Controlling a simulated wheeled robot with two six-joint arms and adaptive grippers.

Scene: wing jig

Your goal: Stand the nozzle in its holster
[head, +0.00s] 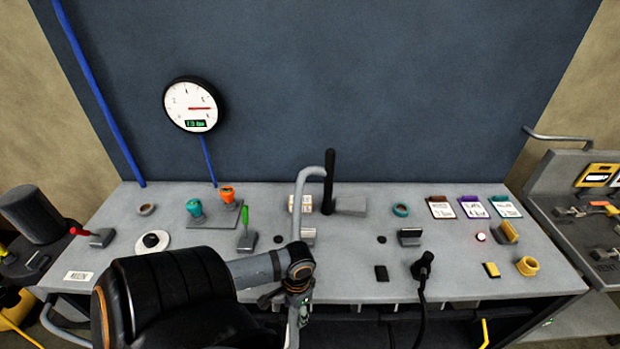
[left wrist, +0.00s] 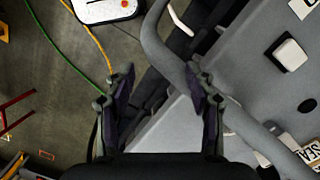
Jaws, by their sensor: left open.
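A black nozzle-like piece with a black hose (head: 424,265) is at the front edge of the bench, right of the middle. Its hose hangs down over the edge. I cannot tell whether it sits in a holster there. A tall black tube (head: 329,180) stands upright at the back middle; I cannot tell whether it is the holster. My left gripper (head: 300,295) is low at the bench's front edge, left of the nozzle-like piece and apart from it. In the left wrist view the left gripper (left wrist: 163,97) is open, with nothing held between its fingers. My right gripper is out of view.
A grey curved pipe (head: 311,172) rises beside the black tube. A round white disc with a black knob (head: 153,241) and a green lever (head: 245,225) are on the left. A yellow ring (head: 527,266) lies at the right.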

